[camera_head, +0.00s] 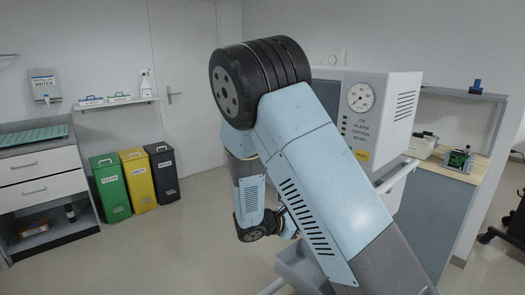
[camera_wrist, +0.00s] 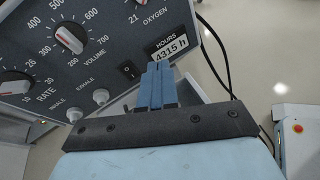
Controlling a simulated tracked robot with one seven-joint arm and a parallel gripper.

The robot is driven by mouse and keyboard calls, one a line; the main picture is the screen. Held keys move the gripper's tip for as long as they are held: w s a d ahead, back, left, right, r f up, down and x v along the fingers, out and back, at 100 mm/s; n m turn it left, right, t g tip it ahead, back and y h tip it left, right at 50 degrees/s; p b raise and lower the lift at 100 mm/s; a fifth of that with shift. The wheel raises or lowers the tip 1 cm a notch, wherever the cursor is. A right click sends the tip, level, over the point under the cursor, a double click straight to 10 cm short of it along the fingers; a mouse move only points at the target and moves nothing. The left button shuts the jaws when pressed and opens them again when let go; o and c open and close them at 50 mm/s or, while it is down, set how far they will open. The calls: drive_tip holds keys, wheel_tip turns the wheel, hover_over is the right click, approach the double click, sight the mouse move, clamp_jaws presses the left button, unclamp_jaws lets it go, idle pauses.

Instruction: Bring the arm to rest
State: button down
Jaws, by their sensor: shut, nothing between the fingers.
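My arm crosses the middle of the head view, raised and bent at the elbow, with its upper part in front of the ventilator (camera_head: 385,100). The forearm hangs down behind the elbow, and my gripper is mostly hidden there. In the wrist view my gripper (camera_wrist: 158,68) shows two blue fingers side by side, shut with nothing between them. The fingertips appear just below the hours counter (camera_wrist: 172,50) on the ventilator's control panel (camera_wrist: 50,60). I cannot tell whether they touch the panel.
A bench (camera_head: 465,168) with small devices stands right of the ventilator. Green (camera_head: 110,185), yellow (camera_head: 138,180) and black (camera_head: 164,173) bins line the back wall. A drawer cabinet (camera_head: 40,180) is at the left. The floor (camera_head: 170,245) at left front is clear. A cable (camera_wrist: 226,70) hangs beside the panel.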

drive_tip(key=s+d+r+m+g+y, duration=0.65)
drive_tip(key=s+d+r+m, duration=0.35)
drive_tip(key=s+r+m, duration=0.25)
drive_tip(key=s+r+m+t+y, duration=0.6)
drive_tip(key=s+r+m, duration=0.1)
drive_tip(key=s+r, duration=0.6)
drive_tip(key=shift+s+a+m+y, duration=0.35)
drive_tip(key=shift+s, duration=0.4)
